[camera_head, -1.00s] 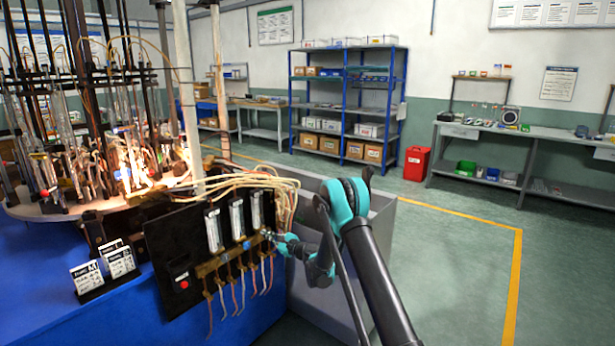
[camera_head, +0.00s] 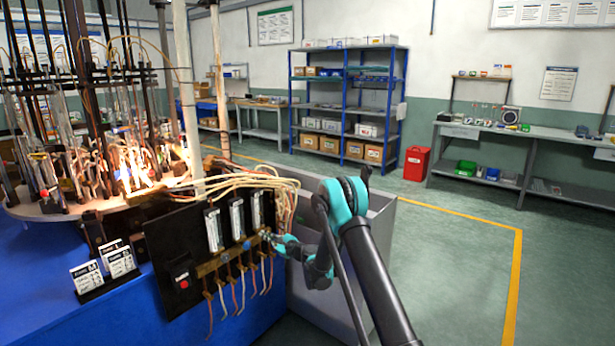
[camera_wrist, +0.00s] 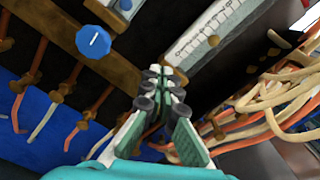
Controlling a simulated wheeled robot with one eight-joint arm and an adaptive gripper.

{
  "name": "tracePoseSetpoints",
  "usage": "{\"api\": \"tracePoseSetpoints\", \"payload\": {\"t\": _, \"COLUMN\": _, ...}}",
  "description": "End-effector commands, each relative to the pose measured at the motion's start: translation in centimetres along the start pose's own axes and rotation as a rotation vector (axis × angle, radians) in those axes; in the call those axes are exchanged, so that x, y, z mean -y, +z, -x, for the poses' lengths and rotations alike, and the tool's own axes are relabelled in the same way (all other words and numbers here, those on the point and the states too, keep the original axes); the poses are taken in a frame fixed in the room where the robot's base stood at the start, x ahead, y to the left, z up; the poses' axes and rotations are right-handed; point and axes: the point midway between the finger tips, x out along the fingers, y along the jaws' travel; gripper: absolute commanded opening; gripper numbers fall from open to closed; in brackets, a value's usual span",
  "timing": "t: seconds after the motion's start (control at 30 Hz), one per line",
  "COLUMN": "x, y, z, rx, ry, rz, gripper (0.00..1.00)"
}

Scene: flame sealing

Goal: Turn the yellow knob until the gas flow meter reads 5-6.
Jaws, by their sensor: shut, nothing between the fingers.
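A black panel (camera_head: 168,240) carries three upright white flow meters: left (camera_head: 213,230), middle (camera_head: 237,219) and right (camera_head: 257,208). The right meter also shows in the wrist view (camera_wrist: 212,40), but its reading is too small to tell. A blue knob (camera_wrist: 93,42) sits on the brass bar, left of my gripper in the wrist view. No yellow knob can be made out; my fingertips cover part of the bar below the right meter. My gripper (camera_head: 268,237) is shut and empty at the panel's right side, with its fingertips (camera_wrist: 155,82) close to the bar.
Orange and white hoses (camera_wrist: 275,105) bunch at the panel's right edge, close to my gripper. Thin tubes hang below the bar. A round table (camera_head: 50,208) of glass tubes and flames stands left. A grey bin (camera_head: 375,250) is behind my arm. Floor at right is clear.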

Motion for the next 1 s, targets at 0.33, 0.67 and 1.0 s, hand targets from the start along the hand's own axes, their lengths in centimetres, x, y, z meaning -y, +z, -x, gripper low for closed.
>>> {"api": "tracePoseSetpoints", "payload": {"t": 0.33, "x": 0.0, "y": 0.0, "z": 3.0, "rx": 0.0, "ry": -0.001, "rz": 0.0, "gripper": 0.0}}
{"api": "tracePoseSetpoints", "payload": {"t": 0.67, "x": 0.0, "y": 0.0, "z": 5.9, "rx": 0.0, "ry": 0.0, "rz": 0.0, "gripper": 0.0}}
{"api": "tracePoseSetpoints", "payload": {"t": 1.0, "x": 0.1, "y": 0.0, "z": 6.0, "rx": 0.0, "ry": 0.0, "rz": 0.0, "gripper": 0.0}}
